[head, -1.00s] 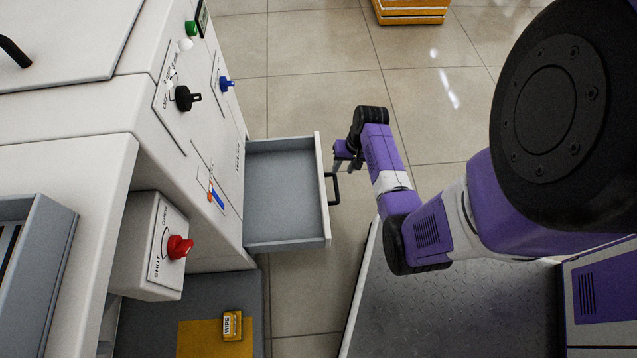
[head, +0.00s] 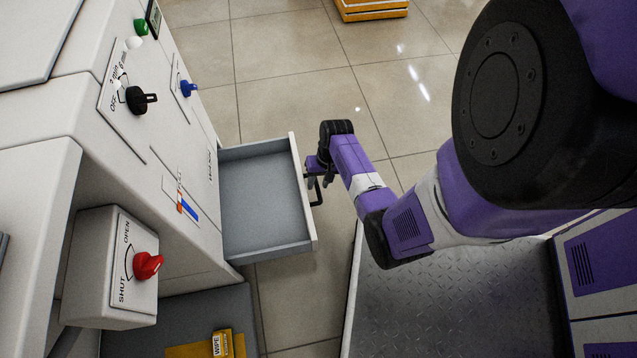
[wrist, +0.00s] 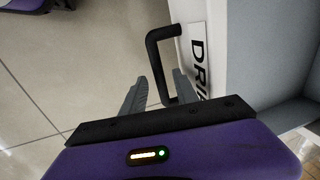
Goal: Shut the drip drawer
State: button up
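The drip drawer (head: 265,202) stands pulled out of the white machine, its grey inside empty. Its black handle (head: 317,193) is on the front panel and shows large in the wrist view (wrist: 158,62), beside a label partly reading "DRI". My gripper (head: 316,170) is at the outer side of the drawer front, by the handle. In the wrist view its two grey fingers (wrist: 160,88) are apart, with part of the handle bar seen between them. I cannot tell whether either finger touches the bar.
The white machine (head: 150,165) carries a black dial, a blue knob and a green button. A box with a red knob (head: 147,265) sits at lower left. A yellow wipe box (head: 222,343) lies below. Tiled floor (head: 270,60) is open beyond the drawer.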

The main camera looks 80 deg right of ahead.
grip_shut()
dwell(1.4)
